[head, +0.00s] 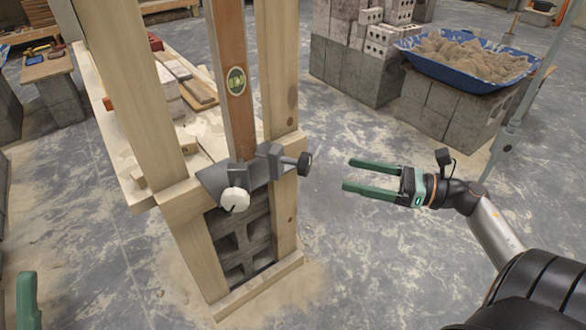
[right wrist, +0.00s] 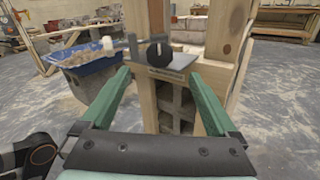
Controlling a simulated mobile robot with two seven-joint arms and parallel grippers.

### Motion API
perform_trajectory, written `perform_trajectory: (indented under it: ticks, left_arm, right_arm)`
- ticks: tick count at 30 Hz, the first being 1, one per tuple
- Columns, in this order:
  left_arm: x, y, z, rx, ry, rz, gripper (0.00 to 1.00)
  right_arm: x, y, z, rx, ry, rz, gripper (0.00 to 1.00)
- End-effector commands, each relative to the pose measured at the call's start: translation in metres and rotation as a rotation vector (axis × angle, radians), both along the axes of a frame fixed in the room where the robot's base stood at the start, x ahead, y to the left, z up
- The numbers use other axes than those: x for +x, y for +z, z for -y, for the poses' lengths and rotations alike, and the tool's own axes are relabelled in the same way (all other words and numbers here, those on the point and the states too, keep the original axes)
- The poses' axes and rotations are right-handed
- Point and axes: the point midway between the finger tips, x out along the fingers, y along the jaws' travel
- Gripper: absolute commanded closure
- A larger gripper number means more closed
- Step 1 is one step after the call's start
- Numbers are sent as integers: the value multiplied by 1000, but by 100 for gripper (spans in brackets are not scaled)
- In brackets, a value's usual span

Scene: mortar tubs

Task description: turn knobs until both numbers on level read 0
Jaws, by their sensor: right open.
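The level is an upright reddish-brown bar (head: 231,60) with a yellow-green vial (head: 236,81), between wooden posts. Any numbers on it are too small to read. At its foot a grey metal bracket (head: 215,181) carries a white knob (head: 235,199) at the front and a black knob (head: 304,162) on the right. My right gripper (head: 347,174) is open and empty, right of the black knob and apart from it. In the right wrist view the black knob (right wrist: 157,56) faces me between the fingers, with the white knob (right wrist: 107,43) to its left. One left gripper finger (head: 27,300) shows at lower left.
The wooden frame (head: 181,205) stands around grey blocks (head: 244,240). A board with mortar (head: 130,150) lies behind it. A blue tub of mortar (head: 465,55) sits on blocks at the back right. The floor around my right gripper is clear.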

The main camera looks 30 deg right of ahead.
Motion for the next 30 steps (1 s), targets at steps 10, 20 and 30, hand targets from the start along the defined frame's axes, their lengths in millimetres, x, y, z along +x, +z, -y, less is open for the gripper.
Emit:
perform_trajectory:
  ticks: [10,20,30]
  left_arm:
    - [1,-9,1,-6,-7,-10,50]
    - [1,-11,1,-11,-12,-13,50]
    - [1,-11,1,-12,-12,-14,50]
  right_arm:
    - [53,1,-44,3,2,5,6]
    - [86,1,-71,6,0,1,6]
    - [89,1,-73,6,-1,-2,6]
